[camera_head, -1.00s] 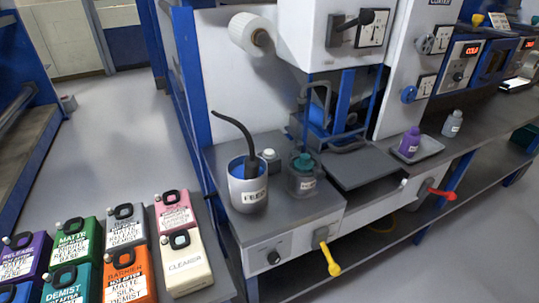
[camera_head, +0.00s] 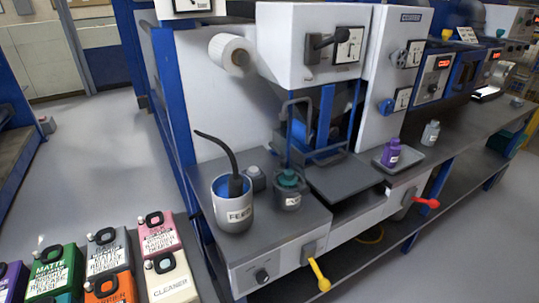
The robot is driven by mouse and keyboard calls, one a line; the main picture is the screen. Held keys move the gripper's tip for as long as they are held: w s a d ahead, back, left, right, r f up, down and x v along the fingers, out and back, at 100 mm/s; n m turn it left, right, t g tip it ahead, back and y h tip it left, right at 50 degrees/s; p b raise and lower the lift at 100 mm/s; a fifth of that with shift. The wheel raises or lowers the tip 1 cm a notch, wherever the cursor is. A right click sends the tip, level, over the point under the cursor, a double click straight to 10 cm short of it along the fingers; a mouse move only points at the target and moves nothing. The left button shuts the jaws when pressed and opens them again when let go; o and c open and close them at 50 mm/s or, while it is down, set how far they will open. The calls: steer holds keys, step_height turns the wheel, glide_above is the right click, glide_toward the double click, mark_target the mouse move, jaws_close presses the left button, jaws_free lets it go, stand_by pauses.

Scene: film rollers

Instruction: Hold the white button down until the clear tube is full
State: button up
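A small pale round knob on a grey base (camera_head: 255,176) stands on the bench between the white FEED cup (camera_head: 235,216) and a grey jar with a teal top (camera_head: 288,193). It may be the white button. I cannot make out a clear tube for certain in this view. My gripper is not in view.
A white machine (camera_head: 285,45) with a black lever stands over a dark plate (camera_head: 345,182). A yellow handle (camera_head: 319,276) and a red handle (camera_head: 426,202) jut from the bench front. Coloured bottles, including a cream CLEANER one (camera_head: 171,280), crowd the lower left. Floor (camera_head: 95,165) is clear at left.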

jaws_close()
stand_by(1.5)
